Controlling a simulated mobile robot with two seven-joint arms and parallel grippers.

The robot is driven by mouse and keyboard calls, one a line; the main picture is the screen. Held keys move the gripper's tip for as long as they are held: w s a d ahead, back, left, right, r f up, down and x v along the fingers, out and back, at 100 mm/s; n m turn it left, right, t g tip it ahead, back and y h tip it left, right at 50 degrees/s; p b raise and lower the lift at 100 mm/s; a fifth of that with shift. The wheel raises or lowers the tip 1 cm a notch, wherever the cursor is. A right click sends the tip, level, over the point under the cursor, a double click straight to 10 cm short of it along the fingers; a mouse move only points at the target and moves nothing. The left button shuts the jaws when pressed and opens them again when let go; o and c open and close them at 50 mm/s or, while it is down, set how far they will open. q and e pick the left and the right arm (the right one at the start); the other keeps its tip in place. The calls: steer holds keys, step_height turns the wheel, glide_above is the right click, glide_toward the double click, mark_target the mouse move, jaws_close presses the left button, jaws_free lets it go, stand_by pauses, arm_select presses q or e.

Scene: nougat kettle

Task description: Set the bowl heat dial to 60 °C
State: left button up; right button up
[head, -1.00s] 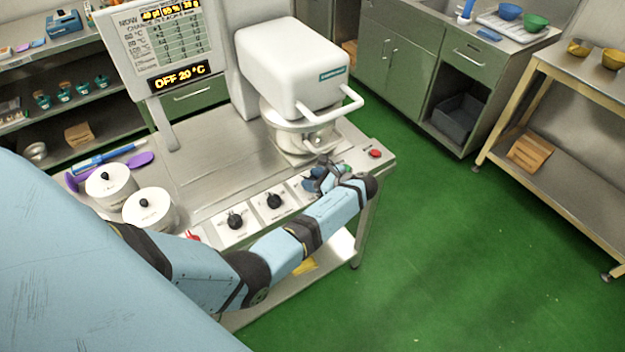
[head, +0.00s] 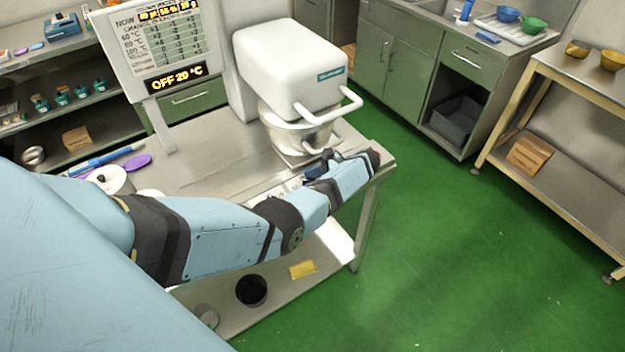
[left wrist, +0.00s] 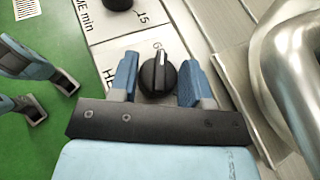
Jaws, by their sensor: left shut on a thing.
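My left gripper (left wrist: 158,74) is around the black heat dial (left wrist: 157,77), one blue finger on each side, shut on it. The dial's white pointer line points up and slightly right in the left wrist view, near a partly visible "6" mark. The letters "HE" show beside it. In the head view my left gripper (head: 322,166) is at the front right of the steel bench, and my forearm hides the dials. The display panel (head: 160,50) reads "OFF 20 °C".
The white mixer (head: 293,70) with its steel bowl (head: 298,132) stands just behind the gripper. A curved metal bar (left wrist: 290,65) is close on the right in the left wrist view. White lidded pots (head: 112,180) stand on the bench at left. Green floor is clear at right.

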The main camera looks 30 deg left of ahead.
arm_select(q)
steer(key=shift+s+f, duration=0.1)
steer(key=shift+f, duration=0.05)
steer(key=o, duration=0.9)
